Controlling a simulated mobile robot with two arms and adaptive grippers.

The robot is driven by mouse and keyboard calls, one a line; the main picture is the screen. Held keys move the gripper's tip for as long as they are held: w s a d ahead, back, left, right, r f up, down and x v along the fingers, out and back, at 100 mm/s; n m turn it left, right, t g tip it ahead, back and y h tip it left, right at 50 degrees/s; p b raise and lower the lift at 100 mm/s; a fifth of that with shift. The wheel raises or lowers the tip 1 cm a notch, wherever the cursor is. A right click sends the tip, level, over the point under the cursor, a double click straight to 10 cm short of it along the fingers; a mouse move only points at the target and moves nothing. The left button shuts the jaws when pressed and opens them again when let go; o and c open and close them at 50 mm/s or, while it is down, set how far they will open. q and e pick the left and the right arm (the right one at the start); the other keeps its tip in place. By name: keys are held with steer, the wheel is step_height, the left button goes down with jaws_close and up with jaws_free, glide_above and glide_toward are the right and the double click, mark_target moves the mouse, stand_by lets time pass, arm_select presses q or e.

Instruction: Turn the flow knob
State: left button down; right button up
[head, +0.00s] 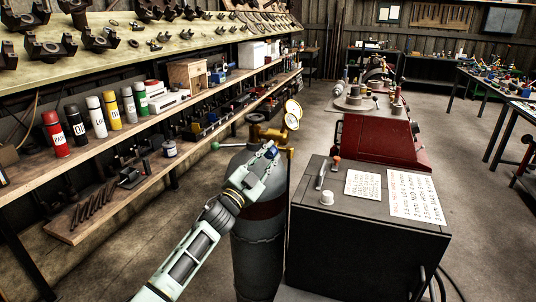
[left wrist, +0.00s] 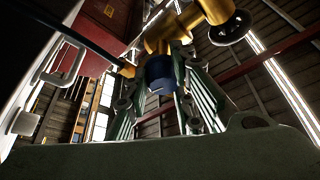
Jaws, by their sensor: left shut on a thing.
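The gas cylinder (head: 257,240) stands upright left of the dark cabinet. A brass regulator (head: 265,131) with a round gauge (head: 293,112) sits on top of it. My left gripper (head: 268,156) reaches in at the regulator and covers part of it. In the left wrist view the blue flow knob (left wrist: 161,81) hangs under the brass body (left wrist: 160,42), between the green fingers of the left gripper (left wrist: 161,92). The fingers are shut on the knob; their exact contact is hard to see. My right gripper is not in view.
A dark cabinet (head: 345,240) with paper sheets on top stands close right of the cylinder. A shelf (head: 90,178) with spray cans lines the left wall. A red machine (head: 375,140) stands behind. Open floor lies between shelf and cylinder.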

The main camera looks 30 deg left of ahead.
arm_select(q)
steer(key=m+h+p, duration=0.1)
steer(key=m, duration=0.1)
steer(key=m+g+p, duration=0.1)
steer(key=m, duration=0.1)
steer(key=shift+f+m+g+h, duration=0.3)
steer(key=shift+f+m+h, duration=0.05)
steer(key=shift+m+h, duration=0.05)
steer(key=shift+f+m+p, duration=0.1)
steer(key=shift+m+p, duration=0.25)
steer(key=shift+m, duration=0.35)
steer(key=shift+s+f+g, duration=0.1)
steer(key=shift+g, duration=0.2)
steer(key=c, duration=1.7)
jaws_free()
steer(key=shift+o, duration=0.2)
steer(key=shift+r, duration=0.35)
